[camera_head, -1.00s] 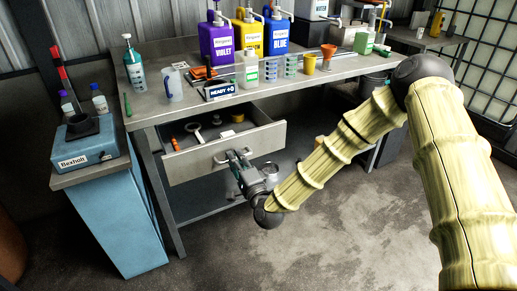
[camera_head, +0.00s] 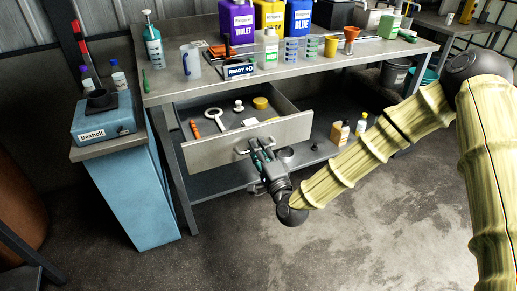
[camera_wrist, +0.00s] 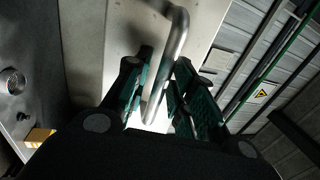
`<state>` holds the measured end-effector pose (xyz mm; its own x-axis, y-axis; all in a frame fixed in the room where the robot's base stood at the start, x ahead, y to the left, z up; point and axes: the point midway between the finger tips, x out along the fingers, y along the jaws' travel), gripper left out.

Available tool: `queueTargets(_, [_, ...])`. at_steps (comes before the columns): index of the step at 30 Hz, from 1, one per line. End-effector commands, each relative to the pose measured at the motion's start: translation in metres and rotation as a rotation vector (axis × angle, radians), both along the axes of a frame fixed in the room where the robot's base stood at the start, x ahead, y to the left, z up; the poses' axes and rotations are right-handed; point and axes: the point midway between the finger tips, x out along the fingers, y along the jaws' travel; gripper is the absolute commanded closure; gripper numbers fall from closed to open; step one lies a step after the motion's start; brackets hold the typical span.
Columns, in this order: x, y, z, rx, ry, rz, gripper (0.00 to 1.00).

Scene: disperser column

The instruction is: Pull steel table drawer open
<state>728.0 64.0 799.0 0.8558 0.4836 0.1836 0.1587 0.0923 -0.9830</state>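The steel table (camera_head: 310,68) has a drawer under its left part. The drawer's pale front (camera_head: 220,150) stands well out from the table edge, and its inside is visible from above. A curved metal handle (camera_head: 243,150) is on the drawer front; it also shows large in the wrist view (camera_wrist: 177,45). My gripper (camera_head: 262,153) is at the handle, coming from the front right. The fingers hide part of the handle in the head view.
The drawer holds a white ring-shaped tool (camera_head: 213,115), an orange item (camera_head: 194,128) and a yellow roll (camera_head: 260,102). A blue cabinet (camera_head: 138,195) stands left of the table. Small bottles (camera_head: 339,133) are on the lower shelf. Open concrete floor (camera_head: 340,245) lies in front.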

Motion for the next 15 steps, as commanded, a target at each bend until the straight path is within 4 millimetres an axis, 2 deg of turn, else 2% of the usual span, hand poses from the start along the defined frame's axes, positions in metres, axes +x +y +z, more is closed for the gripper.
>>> queueTargets(10, [-0.001,-0.001,0.0,0.0,0.0,0.0,0.66])
queueTargets(15, [-0.012,-0.007,-0.003,0.001,0.003,0.0,0.66])
